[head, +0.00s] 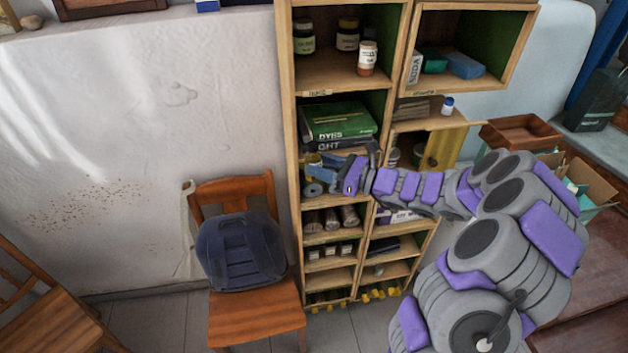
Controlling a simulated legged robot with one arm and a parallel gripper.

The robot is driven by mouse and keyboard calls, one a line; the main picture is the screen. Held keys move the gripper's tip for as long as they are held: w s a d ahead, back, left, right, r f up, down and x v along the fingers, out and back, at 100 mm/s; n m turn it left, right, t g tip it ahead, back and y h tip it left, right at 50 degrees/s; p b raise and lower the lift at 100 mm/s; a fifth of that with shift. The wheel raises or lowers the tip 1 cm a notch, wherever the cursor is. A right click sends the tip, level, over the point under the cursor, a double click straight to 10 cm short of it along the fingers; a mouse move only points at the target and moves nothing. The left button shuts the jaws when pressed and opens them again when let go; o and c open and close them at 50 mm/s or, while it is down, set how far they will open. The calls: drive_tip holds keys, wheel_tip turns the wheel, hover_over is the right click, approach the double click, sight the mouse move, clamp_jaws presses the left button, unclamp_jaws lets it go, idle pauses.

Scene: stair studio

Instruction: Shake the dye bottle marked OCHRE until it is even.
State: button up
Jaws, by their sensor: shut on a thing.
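My gripper (320,176) reaches from the right to the left column of the wooden shelf unit, in front of the compartment below the green box. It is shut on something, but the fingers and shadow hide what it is. A small bottle (368,59) with a pale upper part and an orange-brown lower part stands at the right front of the top left compartment. Two dark-lidded jars with pale labels, a left jar (304,37) and a middle jar (348,34), stand behind it. I cannot read OCHRE on any label.
A green box (338,122) lies just above my gripper, and rolls (331,219) lie below. A yellow cabinet door (445,149) stands open to the right. A wooden chair (257,316) with a dark blue backpack (240,252) stands left of the shelves. Some floor (160,322) beside it is clear.

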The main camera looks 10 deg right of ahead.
wheel_tip(320, 180, up, 7)
wheel_tip(320, 180, down, 14)
drive_tip(key=shift+w, duration=0.1)
idle(0.5)
